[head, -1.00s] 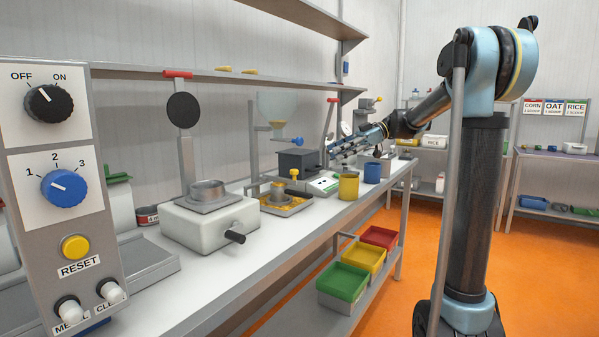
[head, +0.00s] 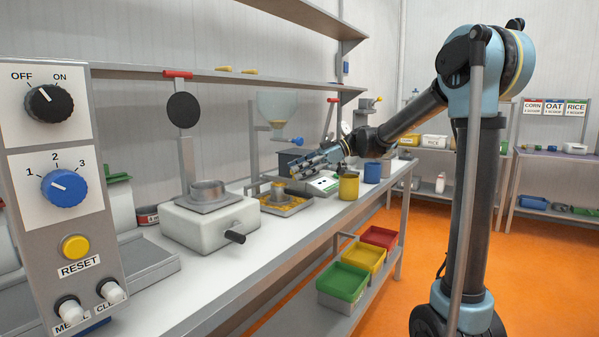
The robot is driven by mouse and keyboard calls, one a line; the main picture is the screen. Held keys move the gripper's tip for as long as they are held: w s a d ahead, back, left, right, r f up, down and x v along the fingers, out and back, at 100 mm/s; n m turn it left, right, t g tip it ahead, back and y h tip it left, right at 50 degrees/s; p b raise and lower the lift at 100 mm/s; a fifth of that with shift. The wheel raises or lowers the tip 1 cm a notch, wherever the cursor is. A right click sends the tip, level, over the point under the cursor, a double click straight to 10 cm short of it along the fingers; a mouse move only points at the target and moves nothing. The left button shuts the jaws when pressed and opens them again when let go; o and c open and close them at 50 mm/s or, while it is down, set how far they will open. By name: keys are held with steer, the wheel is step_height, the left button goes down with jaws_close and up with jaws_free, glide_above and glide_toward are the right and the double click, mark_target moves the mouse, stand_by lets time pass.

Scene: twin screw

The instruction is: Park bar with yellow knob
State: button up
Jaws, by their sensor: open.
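My gripper (head: 300,167) is open and reaches left over the bench, its fingertips at the place of the yellow knob. Only a small yellow bit of the knob (head: 293,173) shows there; the fingers cover most of it. I cannot tell whether they touch it. The bar under the knob is too small and covered to make out. A dark grey box (head: 287,158) is behind the gripper, partly hidden.
A yellow cup (head: 348,187) and a blue cup (head: 372,173) stand right of the gripper, near the bench edge. A white scale (head: 322,184) lies just below it. A hopper with a blue knob (head: 296,141) is behind. A white machine (head: 208,220) stands left.

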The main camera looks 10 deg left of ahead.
steer(key=shift+a+f, duration=0.1)
steer(key=shift+c, duration=0.2)
jaws_close()
steer(key=s+a, duration=0.3)
steer(key=s, duration=0.5)
steer(key=shift+s+a, duration=0.15)
steer(key=shift+a, duration=0.05)
steer(key=shift+o, duration=0.2)
jaws_free()
steer(key=shift+d, duration=0.1)
steer(key=v, duration=1.2)
